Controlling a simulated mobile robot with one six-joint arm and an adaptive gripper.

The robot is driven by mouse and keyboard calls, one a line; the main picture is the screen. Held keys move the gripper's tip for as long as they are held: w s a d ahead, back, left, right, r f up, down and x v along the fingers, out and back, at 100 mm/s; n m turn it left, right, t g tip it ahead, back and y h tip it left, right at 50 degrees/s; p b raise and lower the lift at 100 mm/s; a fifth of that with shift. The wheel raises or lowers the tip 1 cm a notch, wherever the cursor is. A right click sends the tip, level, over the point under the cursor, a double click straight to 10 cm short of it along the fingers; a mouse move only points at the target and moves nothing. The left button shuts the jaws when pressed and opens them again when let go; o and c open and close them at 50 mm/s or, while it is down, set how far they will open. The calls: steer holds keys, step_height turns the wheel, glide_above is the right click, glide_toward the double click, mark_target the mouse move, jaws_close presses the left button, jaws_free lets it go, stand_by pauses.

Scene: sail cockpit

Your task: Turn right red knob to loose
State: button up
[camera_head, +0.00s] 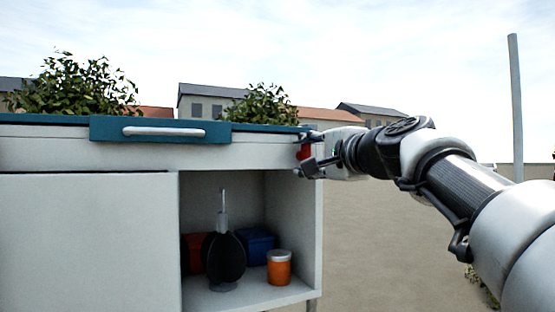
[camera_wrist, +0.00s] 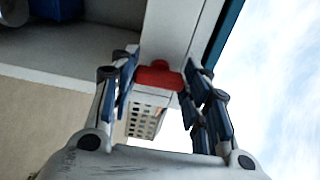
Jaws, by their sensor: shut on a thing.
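A red knob (camera_head: 304,152) sits at the right end of the white cabinet's upper front band, just below the teal top. It also shows in the wrist view as a red bar-shaped piece (camera_wrist: 159,76) on the white face. My gripper (camera_head: 308,154) reaches in from the right, with one finger above the knob and one below. In the wrist view my gripper's fingers (camera_wrist: 161,70) stand on both sides of the knob and are shut on it. The fingers partly hide the knob in the head view. I cannot read any turn mark on it. No other red knob shows.
The cabinet's open shelf (camera_head: 250,295) below holds a dark round-bodied thing (camera_head: 223,258), an orange jar (camera_head: 279,268), a blue box (camera_head: 257,245) and a red thing (camera_head: 193,254). A teal panel with a white handle (camera_head: 163,131) is to the left. Right of the cabinet is open ground.

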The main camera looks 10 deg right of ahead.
stand_by(0.3)
steer(key=o, duration=1.1)
steer(key=shift+c, duration=0.2)
steer(key=shift+s, duration=0.15)
steer(key=v, duration=0.7)
steer(key=shift+s, duration=0.15)
steer(key=s+a+f+n+g+h+b, duration=0.1)
steer(key=s+a+f+n+g+b, duration=0.15)
steer(key=f, duration=0.75)
steer(key=s+a+f+n+g+b, duration=0.15)
steer(key=s+f, duration=0.25)
steer(key=f, duration=0.5)
steer(key=s+a+f+n+g+h+b, duration=0.1)
steer(key=s+a+f+n+g+b, duration=0.2)
steer(key=f, duration=0.7)
steer(key=s+d+f+n+g+h+b, duration=0.1)
steer(key=s+d+f+n+g+b, duration=0.1)
steer(key=s+f, duration=0.8)
steer(key=s+d+f+n+g+h+b, duration=0.2)
steer(key=s+f+n, duration=0.3)
steer(key=f, duration=1.5)
steer(key=s+d+g+b, duration=0.1)
steer(key=s, duration=0.3)
steer(key=shift+s+g+h, duration=0.3)
steer(key=shift+s, duration=0.1)
